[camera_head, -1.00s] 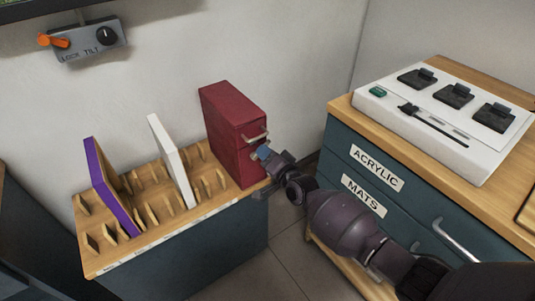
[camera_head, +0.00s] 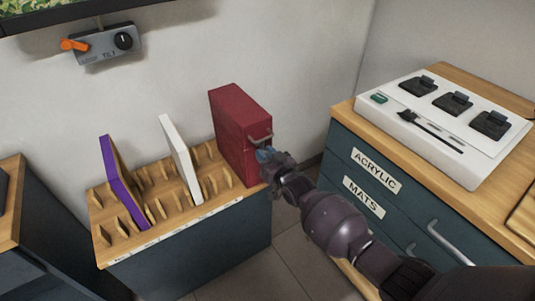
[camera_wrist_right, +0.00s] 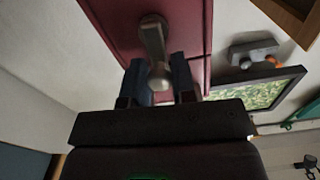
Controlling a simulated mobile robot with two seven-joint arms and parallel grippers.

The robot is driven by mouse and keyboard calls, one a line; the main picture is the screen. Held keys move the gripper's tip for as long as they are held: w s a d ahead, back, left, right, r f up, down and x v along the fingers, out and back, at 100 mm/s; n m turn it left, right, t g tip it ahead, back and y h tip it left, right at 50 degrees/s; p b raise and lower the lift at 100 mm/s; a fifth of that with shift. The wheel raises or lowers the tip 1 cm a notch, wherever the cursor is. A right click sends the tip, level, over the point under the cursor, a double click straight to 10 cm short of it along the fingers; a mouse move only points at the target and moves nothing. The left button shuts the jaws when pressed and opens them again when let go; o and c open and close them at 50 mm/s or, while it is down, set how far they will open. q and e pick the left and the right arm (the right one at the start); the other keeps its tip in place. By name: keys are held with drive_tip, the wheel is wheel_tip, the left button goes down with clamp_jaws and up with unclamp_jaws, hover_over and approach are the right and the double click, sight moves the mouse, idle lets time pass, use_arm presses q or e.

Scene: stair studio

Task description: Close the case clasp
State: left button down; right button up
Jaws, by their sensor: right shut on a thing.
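The dark red case (camera_head: 240,135) stands upright at the right end of the wooden slotted rack. A pale metal handle (camera_head: 261,138) shows on its narrow front face. My right gripper (camera_head: 265,155) is at this face, just below the handle, and hides the spot it touches. In the right wrist view, its two dark blue fingers (camera_wrist_right: 160,80) are on both sides of a grey metal piece, the case clasp (camera_wrist_right: 154,45), which stands out from the red face (camera_wrist_right: 195,25). The gripper is shut on it. My left gripper is not in view.
The slotted rack (camera_head: 160,232) also holds a purple-edged panel (camera_head: 123,180) and a white panel (camera_head: 181,158). A teal drawer cabinet (camera_head: 400,200) with a white switch panel (camera_head: 435,140) stands to the right. A tilt control box (camera_head: 105,45) is on the wall.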

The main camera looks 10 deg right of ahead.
drive_tip(key=shift+s+a+f+n, duration=0.1)
drive_tip(key=shift+a+n, duration=0.05)
drive_tip(key=shift+n, duration=0.35)
drive_tip(key=o, duration=0.9)
drive_tip(key=shift+s, duration=0.1)
drive_tip(key=p+v, duration=0.2)
drive_tip(key=v, duration=0.8)
drive_tip(key=shift+s+p, duration=0.3)
